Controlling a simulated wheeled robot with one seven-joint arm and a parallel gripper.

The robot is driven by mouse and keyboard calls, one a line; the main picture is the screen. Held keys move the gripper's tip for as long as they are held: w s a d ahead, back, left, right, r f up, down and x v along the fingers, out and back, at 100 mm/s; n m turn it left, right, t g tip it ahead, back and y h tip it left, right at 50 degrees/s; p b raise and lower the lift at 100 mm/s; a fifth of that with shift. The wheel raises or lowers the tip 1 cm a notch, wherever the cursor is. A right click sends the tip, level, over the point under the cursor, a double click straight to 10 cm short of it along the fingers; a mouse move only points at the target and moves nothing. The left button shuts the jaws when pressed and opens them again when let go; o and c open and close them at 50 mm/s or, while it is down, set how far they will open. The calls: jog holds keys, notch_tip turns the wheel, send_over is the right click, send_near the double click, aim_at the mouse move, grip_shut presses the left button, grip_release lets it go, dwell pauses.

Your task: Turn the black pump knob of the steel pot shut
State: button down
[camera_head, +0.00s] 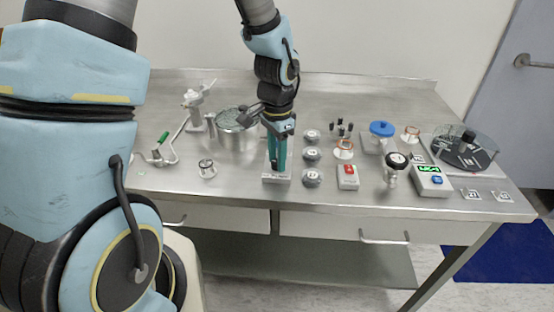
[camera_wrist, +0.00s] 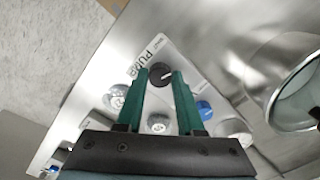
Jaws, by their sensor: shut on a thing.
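The black pump knob (camera_wrist: 161,75) shows in the wrist view between my green fingertips, on a pale panel (camera_wrist: 188,70) lettered "PUMP". A white line on its face points to the right of the picture. My gripper (camera_wrist: 161,72) is shut on the knob, one finger on each side. In the head view my gripper (camera_head: 277,168) points down over the panel (camera_head: 277,179), and the fingers hide the knob. The steel pot (camera_head: 237,140) stands just left of and behind my gripper; its round rim (camera_wrist: 290,122) shows at the right of the wrist view.
A blue knob (camera_wrist: 204,109) and several grey knobs lie near my fingers in the wrist view. A green-handled clamp (camera_head: 166,150) lies left.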

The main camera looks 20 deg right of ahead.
aim_at(276, 162)
jog(key=shift+n+b, duration=0.4)
jog(key=shift+n, duration=1.4)
jog(key=c, duration=0.5)
grip_release()
notch_tip(276, 162, up, 11)
jog(key=shift+f+b, duration=0.1)
jog(key=shift+b, duration=0.7)
jog(key=shift+a, duration=0.1)
